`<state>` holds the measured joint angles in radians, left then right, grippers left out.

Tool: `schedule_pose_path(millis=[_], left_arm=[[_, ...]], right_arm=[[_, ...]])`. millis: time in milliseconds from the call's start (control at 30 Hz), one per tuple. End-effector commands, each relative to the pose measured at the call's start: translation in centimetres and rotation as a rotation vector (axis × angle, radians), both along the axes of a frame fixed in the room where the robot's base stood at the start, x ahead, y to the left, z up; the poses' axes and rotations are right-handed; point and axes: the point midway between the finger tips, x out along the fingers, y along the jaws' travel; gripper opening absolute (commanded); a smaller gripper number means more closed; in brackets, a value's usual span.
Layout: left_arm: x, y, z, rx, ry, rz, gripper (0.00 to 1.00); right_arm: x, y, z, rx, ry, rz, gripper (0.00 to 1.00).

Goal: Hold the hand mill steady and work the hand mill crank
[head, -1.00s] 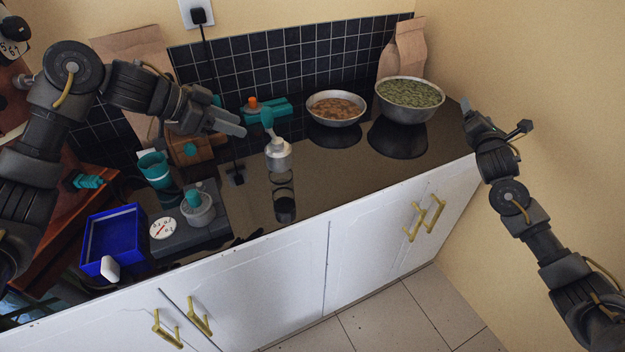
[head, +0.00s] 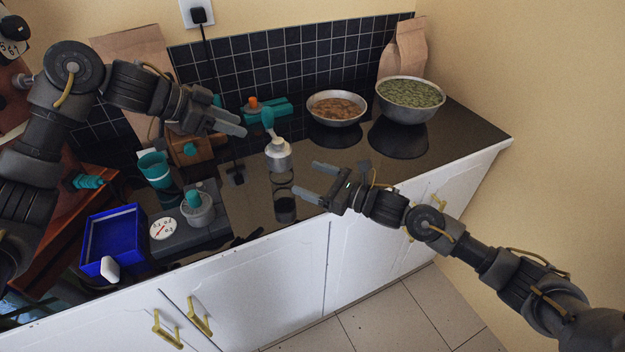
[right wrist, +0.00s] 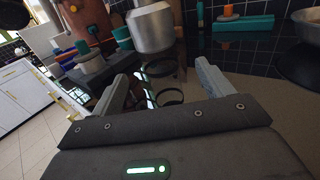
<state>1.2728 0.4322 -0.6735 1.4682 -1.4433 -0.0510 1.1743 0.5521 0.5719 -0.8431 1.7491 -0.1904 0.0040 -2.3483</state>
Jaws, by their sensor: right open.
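The hand mill looks to be the silver cylinder (head: 279,156) with a teal crank handle (head: 267,118) on top, upright on the glossy dark counter. In the right wrist view the silver body (right wrist: 152,28) stands beyond my fingers; its crank is out of frame. Dark ringed shapes show below it; I cannot tell if they are reflection or glass. My left gripper (head: 242,125) hangs just left of the crank, its two fingers slightly apart and empty. My right gripper (head: 313,181) is open and empty, in front and to the right of the mill, apart from it.
A bowl of brown pieces (head: 337,107) and a bowl of green beans (head: 410,95) stand at the back right. A teal tool (head: 270,107) lies behind the mill.

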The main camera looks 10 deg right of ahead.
Motion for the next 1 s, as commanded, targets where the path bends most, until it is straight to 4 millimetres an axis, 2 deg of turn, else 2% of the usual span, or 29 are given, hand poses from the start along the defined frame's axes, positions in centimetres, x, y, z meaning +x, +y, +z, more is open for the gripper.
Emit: schedule_pose_path(millis=[267,700,1000], left_arm=[[0.0,0.0,0.0,0.0,0.0,0.0,0.36],[0.0,0.0,0.0,0.0,0.0,0.0,0.36],[0.0,0.0,0.0,0.0,0.0,0.0,0.36]], right_arm=[[0.1,0.8,0.0,-0.002,-0.004,0.011,0.79],[4.3,6.7,0.0,0.0,-0.002,0.011,0.79],[6.0,8.9,0.0,-0.002,-0.003,0.009,0.79]])
